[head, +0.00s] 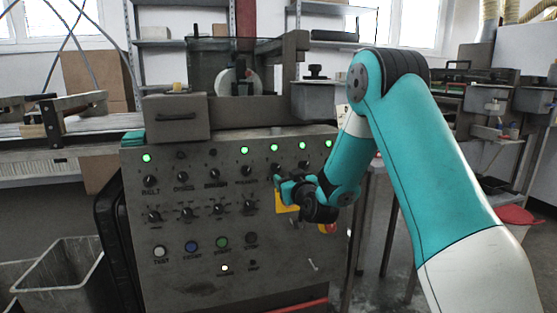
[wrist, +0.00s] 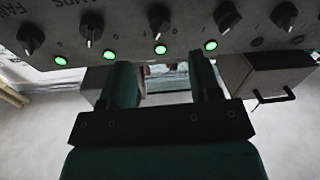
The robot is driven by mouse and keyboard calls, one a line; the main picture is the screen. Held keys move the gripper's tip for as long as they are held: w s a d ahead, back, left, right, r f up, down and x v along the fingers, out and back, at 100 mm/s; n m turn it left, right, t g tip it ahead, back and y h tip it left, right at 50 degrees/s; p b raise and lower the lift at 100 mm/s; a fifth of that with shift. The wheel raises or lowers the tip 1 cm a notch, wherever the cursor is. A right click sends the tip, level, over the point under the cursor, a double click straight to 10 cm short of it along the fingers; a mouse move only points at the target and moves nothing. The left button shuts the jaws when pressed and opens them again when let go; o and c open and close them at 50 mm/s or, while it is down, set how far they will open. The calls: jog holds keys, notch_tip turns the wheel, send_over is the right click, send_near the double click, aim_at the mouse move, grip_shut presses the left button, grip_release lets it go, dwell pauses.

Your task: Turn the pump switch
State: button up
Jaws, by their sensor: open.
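A grey control panel (head: 200,235) carries rows of dark rotary switches, with small green lamps above the top row. A lettered label, partly cut off and ending in "MPS", shows beside one switch (wrist: 90,25) in the wrist view. My gripper (head: 284,184) is at the panel's right half, near the top-row switches. In the wrist view my gripper (wrist: 161,64) is open, with nothing between its fingers. Another switch (wrist: 158,18) lies beyond the fingertips, its lit lamp (wrist: 160,49) between them.
Coloured push buttons (head: 191,247) are low on the panel. A yellow plate (head: 287,203) and a red button (head: 327,228) are partly behind my arm. A grey box with a handle (head: 177,116) stands on top at left. An open bin (head: 60,275) is at lower left.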

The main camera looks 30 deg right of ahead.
aim_at(278, 169)
jog(key=w, duration=0.2)
jog(key=w+d, duration=0.1)
jog(key=w, duration=0.5)
jog(key=shift+d, duration=0.3)
jog(key=shift+c, duration=0.4)
jog(key=c, duration=0.8)
jog(key=shift+c, duration=0.2)
